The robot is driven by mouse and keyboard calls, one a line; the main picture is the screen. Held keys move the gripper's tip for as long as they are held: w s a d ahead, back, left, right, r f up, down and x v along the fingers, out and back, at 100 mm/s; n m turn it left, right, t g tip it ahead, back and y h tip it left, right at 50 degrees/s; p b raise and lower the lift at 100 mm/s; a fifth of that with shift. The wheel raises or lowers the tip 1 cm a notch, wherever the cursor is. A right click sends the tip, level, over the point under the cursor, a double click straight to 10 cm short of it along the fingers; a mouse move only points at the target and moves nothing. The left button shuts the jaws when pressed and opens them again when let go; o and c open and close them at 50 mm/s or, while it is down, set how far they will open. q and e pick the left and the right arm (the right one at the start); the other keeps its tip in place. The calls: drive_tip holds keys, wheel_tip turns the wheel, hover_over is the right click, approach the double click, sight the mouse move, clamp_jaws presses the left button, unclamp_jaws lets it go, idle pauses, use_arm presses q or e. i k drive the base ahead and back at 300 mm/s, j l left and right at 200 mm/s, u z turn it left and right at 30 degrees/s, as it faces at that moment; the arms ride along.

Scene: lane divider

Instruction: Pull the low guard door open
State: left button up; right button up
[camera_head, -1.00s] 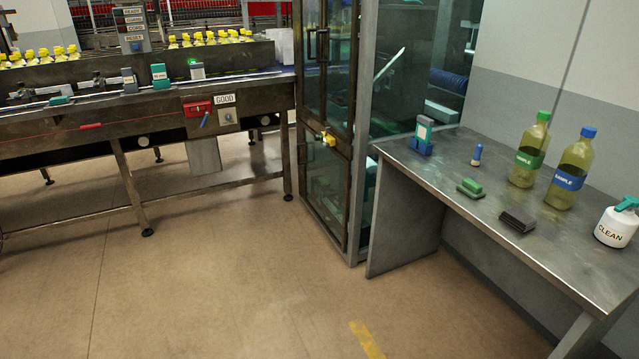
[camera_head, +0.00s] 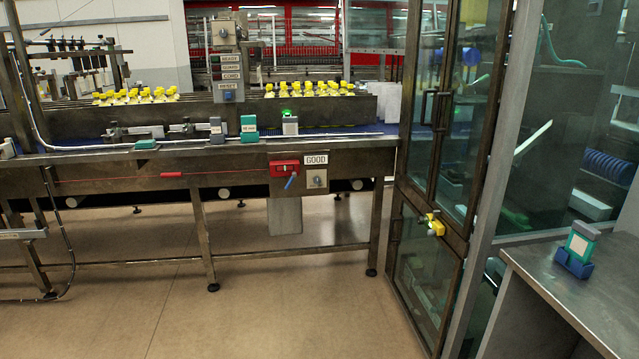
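The low guard door (camera_head: 422,275) is the lower glazed panel in a dark metal frame, right of centre in the head view. It appears closed in its frame. A yellow latch or knob (camera_head: 432,224) sits at its top edge. A dark vertical handle (camera_head: 395,228) shows near its left edge. Above it is the taller upper guard door (camera_head: 450,100) with dark bar handles. Neither of my grippers is in view.
The conveyor line (camera_head: 200,175) with yellow-capped bottles (camera_head: 300,89) runs along the left and stands on legs. A metal table (camera_head: 560,290) with a blue-green device (camera_head: 577,250) is at the right. The floor (camera_head: 280,320) in front is clear.

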sight(426, 272)
drive_tip(key=i+u, duration=0.2)
drive_tip(key=i, duration=2)
